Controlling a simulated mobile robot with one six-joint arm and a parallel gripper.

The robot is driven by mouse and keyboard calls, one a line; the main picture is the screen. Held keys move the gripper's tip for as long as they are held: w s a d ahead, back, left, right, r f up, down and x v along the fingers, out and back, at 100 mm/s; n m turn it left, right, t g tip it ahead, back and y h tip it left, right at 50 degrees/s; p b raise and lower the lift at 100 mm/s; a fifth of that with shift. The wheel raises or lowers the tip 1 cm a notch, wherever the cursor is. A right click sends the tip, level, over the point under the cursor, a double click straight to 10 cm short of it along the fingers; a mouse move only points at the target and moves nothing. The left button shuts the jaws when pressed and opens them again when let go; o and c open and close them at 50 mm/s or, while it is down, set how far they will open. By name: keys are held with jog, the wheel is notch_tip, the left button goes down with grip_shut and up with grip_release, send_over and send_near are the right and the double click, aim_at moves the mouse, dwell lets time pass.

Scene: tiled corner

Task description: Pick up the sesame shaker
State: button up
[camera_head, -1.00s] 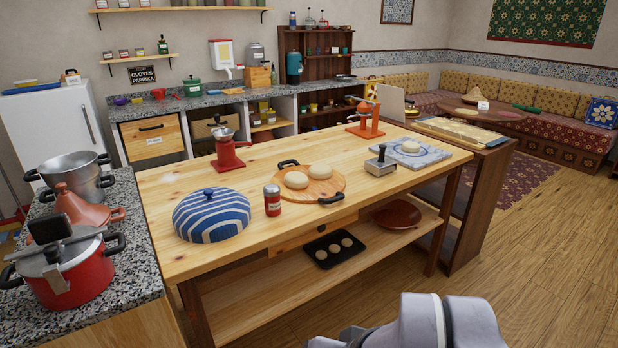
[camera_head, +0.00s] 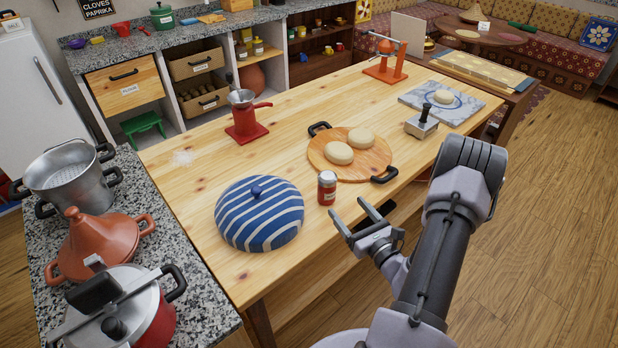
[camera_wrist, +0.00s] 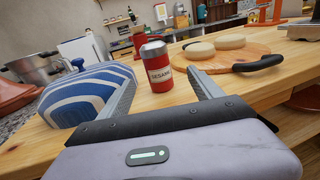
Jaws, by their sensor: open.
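The sesame shaker (camera_head: 327,188) is a small red can with a silver top, standing upright near the front edge of the wooden table. It also shows in the wrist view (camera_wrist: 158,68), with its label reading "SESAME" facing me. My gripper (camera_head: 348,220) is open and empty, just in front and to the right of the shaker at the table edge. In the wrist view my gripper's two fingers (camera_wrist: 165,95) point toward the shaker, which shows between them, a little ahead. I see no contact.
A blue-and-white striped domed lid (camera_head: 259,213) stands close left of the shaker. A round board (camera_head: 350,172) with two dough balls lies close behind right. A red grinder (camera_head: 245,118) stands farther back. The front-left tabletop (camera_head: 190,215) is bare.

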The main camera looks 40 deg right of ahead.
aim_at(333, 191)
jog(key=w, duration=0.6)
jog(key=w+d+b, duration=0.1)
jog(key=w, duration=0.1)
jog(key=shift+w, duration=0.4)
jog(key=w, duration=0.2)
jog(key=w+b, duration=0.1)
jog(key=w, duration=0.2)
jog(key=shift+w+d+f, duration=0.1)
jog(key=shift+w+d, duration=0.1)
jog(key=shift+w, duration=0.05)
jog(key=c, duration=1.6)
